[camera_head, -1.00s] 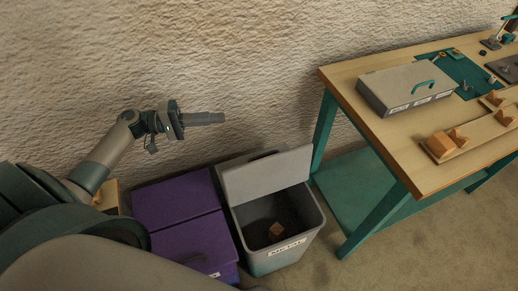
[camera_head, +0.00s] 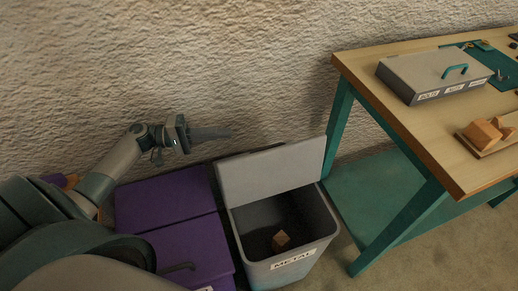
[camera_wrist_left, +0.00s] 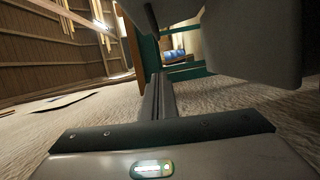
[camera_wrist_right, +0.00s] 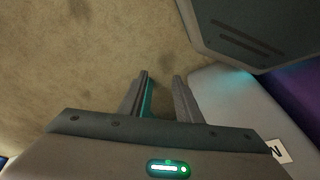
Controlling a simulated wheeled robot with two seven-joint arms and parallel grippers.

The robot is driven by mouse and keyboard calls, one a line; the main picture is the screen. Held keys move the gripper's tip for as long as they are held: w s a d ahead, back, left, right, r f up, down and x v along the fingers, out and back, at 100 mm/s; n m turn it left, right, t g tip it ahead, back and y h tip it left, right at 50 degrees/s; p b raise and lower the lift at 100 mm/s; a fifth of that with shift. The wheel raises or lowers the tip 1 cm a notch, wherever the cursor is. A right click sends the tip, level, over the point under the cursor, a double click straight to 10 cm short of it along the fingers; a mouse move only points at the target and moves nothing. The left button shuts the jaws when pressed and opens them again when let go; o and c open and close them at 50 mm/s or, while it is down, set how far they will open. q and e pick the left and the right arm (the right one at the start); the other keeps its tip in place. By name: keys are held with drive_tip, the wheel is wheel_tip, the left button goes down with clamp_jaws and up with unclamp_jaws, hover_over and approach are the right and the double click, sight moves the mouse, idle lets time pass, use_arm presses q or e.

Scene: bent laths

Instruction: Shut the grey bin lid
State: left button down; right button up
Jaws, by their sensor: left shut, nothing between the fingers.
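The grey bin (camera_head: 283,264) with a METAL label stands on the floor. Its grey lid (camera_head: 272,170) is open, tilted up at the back, toward the wall. My left gripper (camera_head: 231,132) is shut and empty, pointing right, just above and behind the lid's upper left corner in the head view. Its closed fingers also show in the left wrist view (camera_wrist_left: 158,82). My right gripper (camera_wrist_right: 162,78) is open and empty above the floor in the right wrist view; the head view does not show it.
A purple bin (camera_head: 168,205) stands close on the bin's left. A workbench (camera_head: 420,130) with teal legs stands on the right, bearing a grey box (camera_head: 432,75) and wooden pieces (camera_head: 485,135). The rough wall (camera_head: 200,60) is close behind the bins.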

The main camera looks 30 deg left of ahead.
drive_tip(key=shift+r, duration=0.25)
use_arm(q)
drive_tip(key=shift+d, duration=0.15)
use_arm(e)
drive_tip(key=shift+f, duration=0.1)
